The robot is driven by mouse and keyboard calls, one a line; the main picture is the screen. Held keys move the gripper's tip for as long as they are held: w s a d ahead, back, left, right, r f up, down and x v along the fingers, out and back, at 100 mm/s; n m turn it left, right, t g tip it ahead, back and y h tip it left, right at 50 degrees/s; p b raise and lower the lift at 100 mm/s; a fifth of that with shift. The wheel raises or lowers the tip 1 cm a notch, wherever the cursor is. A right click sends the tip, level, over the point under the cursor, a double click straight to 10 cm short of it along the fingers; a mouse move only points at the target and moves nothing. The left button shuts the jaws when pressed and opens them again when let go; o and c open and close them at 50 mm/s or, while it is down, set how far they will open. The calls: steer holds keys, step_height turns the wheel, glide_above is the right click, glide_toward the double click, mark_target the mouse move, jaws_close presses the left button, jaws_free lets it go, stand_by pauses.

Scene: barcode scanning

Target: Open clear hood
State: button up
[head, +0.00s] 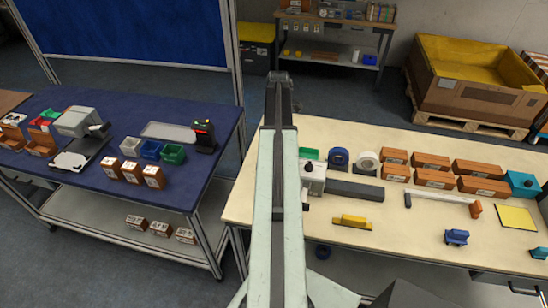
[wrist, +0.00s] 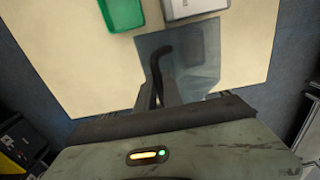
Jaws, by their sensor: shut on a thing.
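In the wrist view a see-through grey panel, the clear hood (wrist: 195,55), shows over the cream table top. A dark curved bar, which looks like its handle (wrist: 161,60), runs down between the fingers of my gripper (wrist: 159,90). My gripper is shut on this bar. The hood's lower edge is partly hidden by the fingers and the gripper body. In the head view my arm covers the middle, and I cannot make out the fingertips or the hood there.
A green tray (wrist: 122,12) and a grey box (wrist: 192,8) lie beyond the hood. On the cream table (head: 385,245) are a white device (head: 313,178), brown boxes (head: 432,161) and a yellow block (head: 351,221). A blue table (head: 85,198) stands left.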

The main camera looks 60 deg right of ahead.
steer(key=shift+w+d+f+b, duration=0.15)
steer(key=shift+d+f, duration=0.05)
steer(key=shift+d, duration=0.25)
steer(key=shift+w+d+f+b, duration=0.1)
steer(key=shift+w+d+f, duration=0.1)
steer(key=shift+d, duration=0.3)
steer(key=shift+w+d+f+b, duration=0.15)
steer(key=shift+d, duration=0.3)
steer(key=shift+w+d+f+b, duration=0.2)
steer(key=shift+d+f+b, duration=0.2)
steer(key=shift+d, duration=0.25)
steer(key=shift+w+d+f+b, duration=0.2)
steer(key=shift+d+f+b, duration=0.15)
steer(key=shift+d, duration=0.3)
steer(key=o, duration=0.8)
steer(key=shift+s+a+r, duration=0.1)
steer(key=shift+a, duration=0.1)
steer(key=shift+c, duration=0.2)
steer(key=shift+o, duration=0.6)
steer(key=shift+r+p, duration=0.35)
steer(key=shift+p, duration=0.05)
steer(key=shift+o, duration=1.3)
step_height(320, 180, up, 8)
steer(key=p, duration=0.7)
steer(key=shift+f+p, duration=0.25)
steer(key=shift+p, duration=0.05)
steer(key=shift+f, duration=0.1)
